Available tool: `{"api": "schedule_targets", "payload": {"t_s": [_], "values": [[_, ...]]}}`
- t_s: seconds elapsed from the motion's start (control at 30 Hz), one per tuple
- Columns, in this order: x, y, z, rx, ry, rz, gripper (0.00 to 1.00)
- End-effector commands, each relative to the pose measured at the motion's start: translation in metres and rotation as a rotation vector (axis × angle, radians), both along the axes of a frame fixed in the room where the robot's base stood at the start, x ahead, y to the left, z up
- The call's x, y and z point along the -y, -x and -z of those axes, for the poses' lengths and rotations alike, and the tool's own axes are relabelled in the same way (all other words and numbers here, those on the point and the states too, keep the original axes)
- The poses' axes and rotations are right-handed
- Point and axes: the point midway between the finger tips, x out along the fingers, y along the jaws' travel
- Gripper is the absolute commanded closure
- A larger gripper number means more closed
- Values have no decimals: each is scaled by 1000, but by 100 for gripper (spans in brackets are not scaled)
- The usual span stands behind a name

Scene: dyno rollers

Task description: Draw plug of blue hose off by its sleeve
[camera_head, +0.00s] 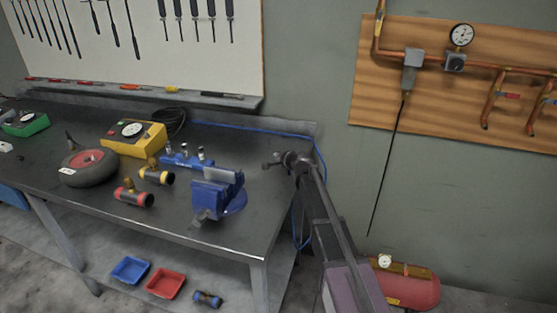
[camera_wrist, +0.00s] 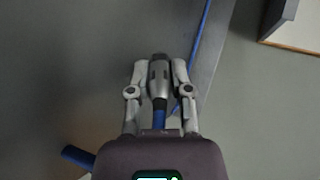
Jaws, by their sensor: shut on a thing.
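My gripper (camera_wrist: 160,68) is shut on a grey metal plug (camera_wrist: 159,76), with one finger on each side of its body. The blue hose (camera_wrist: 160,112) runs back from the plug between my fingers. The plug's tip points away from me, and nothing is seen joined to it in the wrist view. In the head view my gripper (camera_head: 284,160) is above the bench's right end, right of the blue vise. A blue manifold (camera_head: 186,162) with several metal couplings lies on the bench left of the vise, apart from my gripper. The plug is too small there to show detail.
The blue vise (camera_head: 217,195) stands at the bench's front right. The bench (camera_head: 120,218) also holds a yellow gauge box (camera_head: 134,138), a wheel (camera_head: 88,167) and two fittings. More blue hose (camera_head: 235,128) runs along the back edge. A pipe board (camera_head: 440,90) hangs right.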

Motion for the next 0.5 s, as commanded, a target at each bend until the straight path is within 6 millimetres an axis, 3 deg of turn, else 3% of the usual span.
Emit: {"api": "schedule_targets", "payload": {"t_s": [0.33,0.37,0.5], "values": [[0,0,1,0,0,0,100],[0,0,1,0,0,0,71],[0,0,1,0,0,0,34]]}}
